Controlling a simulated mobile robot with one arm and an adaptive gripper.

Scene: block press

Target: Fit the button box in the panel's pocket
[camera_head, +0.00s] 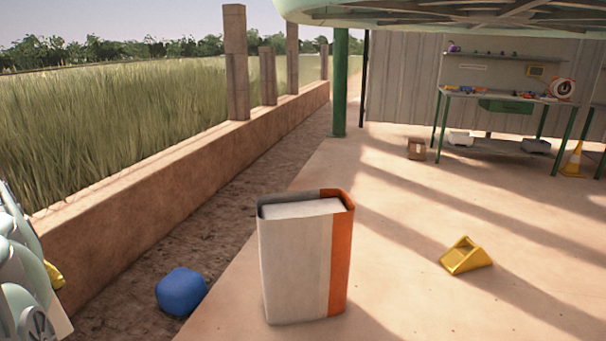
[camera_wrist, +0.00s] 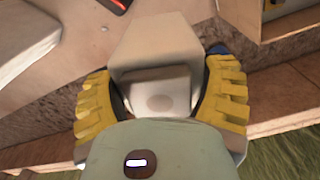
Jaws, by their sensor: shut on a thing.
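In the wrist view my gripper (camera_wrist: 160,72) has its two yellow ribbed fingers on either side of a pale grey box (camera_wrist: 158,76), which I take for the button box. It is shut on this box. A faint round mark shows on the box's near face. In the head view only a yellow part of my gripper (camera_head: 54,275) shows at the left edge; the held box cannot be made out there. A tall white and orange block (camera_head: 292,262) stands upright in the middle, with a rim around its pale top. I cannot tell whether it is the panel; no pocket is clearly visible.
A blue rounded object (camera_head: 181,291) lies on the dirt strip beside a low wall (camera_head: 190,160). A yellow wedge (camera_head: 466,256) lies on the paving at right. A workbench (camera_head: 500,96), a carton (camera_head: 417,148) and a cone (camera_head: 573,160) stand farther back. Paving between is mostly clear.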

